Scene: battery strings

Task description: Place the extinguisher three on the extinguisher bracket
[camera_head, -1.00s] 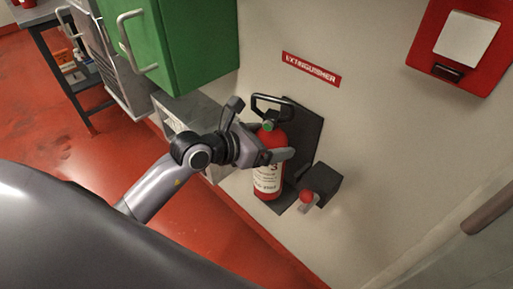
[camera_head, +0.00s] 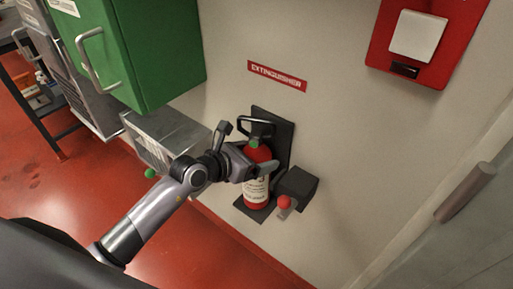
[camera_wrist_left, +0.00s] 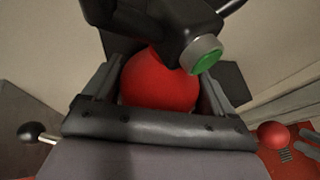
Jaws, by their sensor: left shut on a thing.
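The extinguisher three (camera_head: 256,192) is a red cylinder with a white label, a black handle and a green cap. It stands roughly upright against the dark extinguisher bracket (camera_head: 283,140) on the wall, at its lower plate. Whether its base touches the plate is hard to tell. My left gripper (camera_head: 262,170) is shut on the extinguisher's upper body. In the left wrist view the red top of the extinguisher (camera_wrist_left: 160,82) sits between the two fingers, with the green cap in front. My right gripper is not in view.
A dark box (camera_head: 297,184) with a red-knobbed lever (camera_head: 284,202) juts out right of the extinguisher. A green cabinet (camera_head: 165,60) and a grey metal box (camera_head: 170,135) are at the left. A red wall panel (camera_head: 385,65) is at upper right.

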